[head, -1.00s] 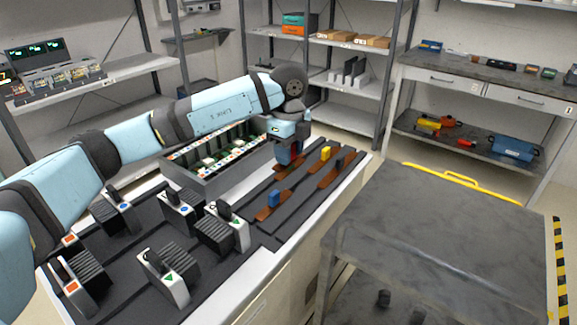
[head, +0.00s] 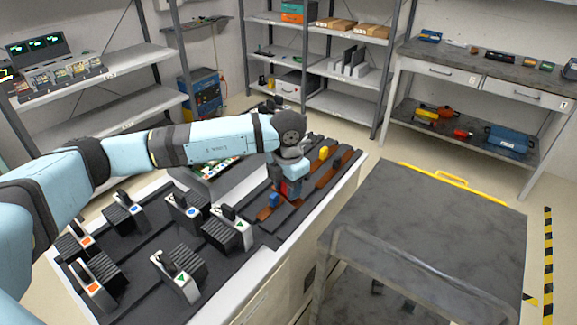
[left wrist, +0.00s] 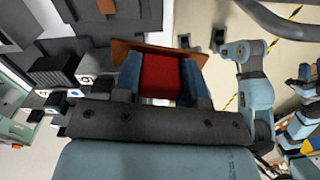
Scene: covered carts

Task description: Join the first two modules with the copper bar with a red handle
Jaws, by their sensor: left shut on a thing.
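My left gripper (head: 288,188) is shut on the red handle (left wrist: 160,75) of a copper bar (left wrist: 122,47), with a blue-grey finger on each side. In the head view, a little red (head: 292,185) shows at the fingers, over the rack of bars. I cannot tell whether the bar is clear of the rack. Several black ribbed modules with white label plates stand on the dark cart top, including ones marked with a green triangle (head: 183,283), an orange square (head: 95,289) and a blue circle (head: 190,211). My right gripper (left wrist: 243,50) shows small in the left wrist view; its jaws are unclear.
Other bars with a blue handle (head: 274,200), a yellow handle (head: 323,153) and a dark handle (head: 337,161) lie in the rack beside my left gripper. An empty-topped grey cart (head: 420,225) stands at right.

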